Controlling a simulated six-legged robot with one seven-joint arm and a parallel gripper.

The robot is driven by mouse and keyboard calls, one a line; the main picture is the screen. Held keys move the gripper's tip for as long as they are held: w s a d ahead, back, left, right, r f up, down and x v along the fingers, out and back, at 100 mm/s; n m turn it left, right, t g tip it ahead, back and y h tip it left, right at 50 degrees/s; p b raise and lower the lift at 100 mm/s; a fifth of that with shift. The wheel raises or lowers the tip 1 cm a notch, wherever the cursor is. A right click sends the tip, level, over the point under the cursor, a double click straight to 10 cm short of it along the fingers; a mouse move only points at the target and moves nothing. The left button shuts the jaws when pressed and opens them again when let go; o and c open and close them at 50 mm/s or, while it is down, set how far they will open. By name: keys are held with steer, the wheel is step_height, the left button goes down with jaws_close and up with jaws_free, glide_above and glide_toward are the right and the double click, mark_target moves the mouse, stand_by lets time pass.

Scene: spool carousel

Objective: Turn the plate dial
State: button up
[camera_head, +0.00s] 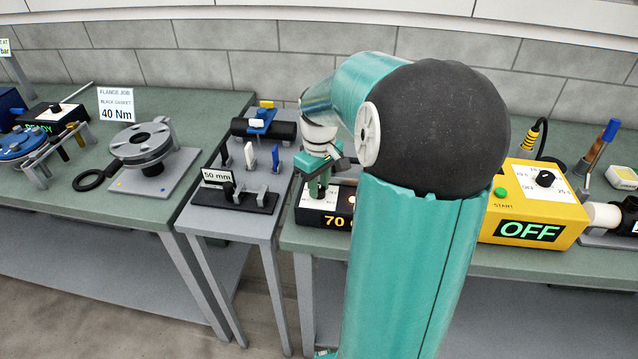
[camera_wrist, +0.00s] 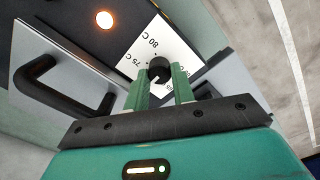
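The plate dial (camera_wrist: 159,68) is a small black knob on a white scale card (camera_wrist: 150,45) marked 75 C and 80 C in the wrist view. My gripper (camera_wrist: 161,75) has its two green fingertips on opposite sides of the knob, seemingly touching it. In the head view my gripper (camera_head: 318,191) points down over a black box (camera_head: 322,218) whose display shows an orange 70. There my fingers hide the dial, and my arm covers the right part of the box. A lit orange lamp (camera_wrist: 104,19) shows in the wrist view.
A black handle (camera_wrist: 62,95) stands left of the fingers in the wrist view. In the head view a stand with a 50 mm sign (camera_head: 217,175) is left of the box. A yellow box reading OFF (camera_head: 530,215) is to the right. A flange (camera_head: 142,142) sits farther left.

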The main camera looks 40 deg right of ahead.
mark_target(320, 188)
steer(key=shift+m, duration=0.4)
steer(key=m, duration=0.5)
steer(key=shift+m, duration=0.3)
steer(key=m, duration=0.5)
steer(key=shift+d, duration=0.1)
steer(key=shift+m, duration=0.3)
steer(key=o, duration=1)
step_height(320, 188, up, 14)
